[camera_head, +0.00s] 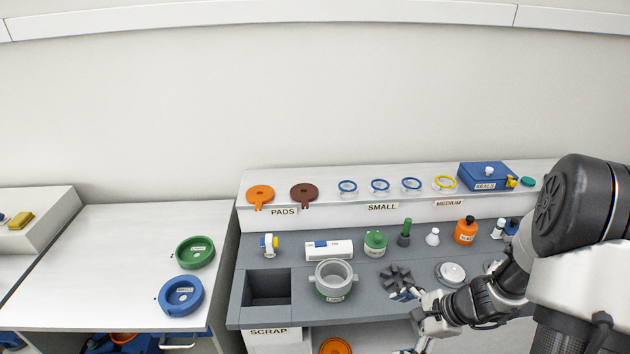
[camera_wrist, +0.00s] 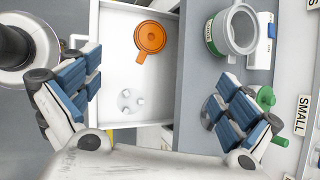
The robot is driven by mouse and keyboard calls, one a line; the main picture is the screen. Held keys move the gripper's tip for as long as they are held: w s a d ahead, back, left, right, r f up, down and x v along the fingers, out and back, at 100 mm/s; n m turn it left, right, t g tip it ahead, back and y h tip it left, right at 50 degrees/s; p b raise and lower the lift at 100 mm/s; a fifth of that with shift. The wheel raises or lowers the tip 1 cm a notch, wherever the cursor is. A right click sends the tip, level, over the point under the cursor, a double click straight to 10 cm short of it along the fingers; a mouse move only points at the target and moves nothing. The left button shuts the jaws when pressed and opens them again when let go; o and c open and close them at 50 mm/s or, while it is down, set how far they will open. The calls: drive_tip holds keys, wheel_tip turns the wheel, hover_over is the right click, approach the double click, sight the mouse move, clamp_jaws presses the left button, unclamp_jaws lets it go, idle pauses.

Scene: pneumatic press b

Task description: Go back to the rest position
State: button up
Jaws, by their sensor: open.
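My gripper (camera_head: 412,300) is at the front edge of the grey bench (camera_head: 375,312), low and to the right of the grey cup with handles (camera_head: 333,273). In the wrist view my gripper (camera_wrist: 155,80) has its two blue-padded fingers spread wide, with nothing between them. The orange disc also shows at the bottom edge of the head view (camera_head: 335,346).
The bench carries a white box (camera_head: 329,250), a green jar (camera_head: 375,243), an orange bottle (camera_head: 466,230) and a dark star-shaped knob (camera_head: 397,277). A shelf with pads and rings runs behind. The left table holds a green ring (camera_head: 195,252) and a blue ring (camera_head: 180,296); its middle is clear.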

drive_tip(key=s+a+r+n+g+h+b, duration=0.1)
drive_tip(key=s+a+r+n+b, duration=0.1)
drive_tip(key=s+a+r+n, duration=0.25)
drive_tip(key=s+a+r+n+b, duration=0.2)
drive_tip(key=a+r+n, duration=0.25)
drive_tip(key=r, duration=0.35)
drive_tip(key=s+d+r+n+t+h+b, duration=0.1)
drive_tip(key=s+r+n+h+b, duration=0.1)
drive_tip(key=s+n, duration=0.2)
drive_tip(key=s+d+r+n+t+h+b, duration=0.1)
drive_tip(key=s+r+n+h+b, duration=0.1)
drive_tip(key=s+n, duration=0.3)
drive_tip(key=s+r, duration=0.1)
drive_tip(key=s, duration=0.3)
drive_tip(key=shift+s+d+h, duration=0.15)
drive_tip(key=shift+d+h, duration=0.1)
drive_tip(key=shift+h, duration=0.15)
drive_tip(key=shift+c, duration=0.4)
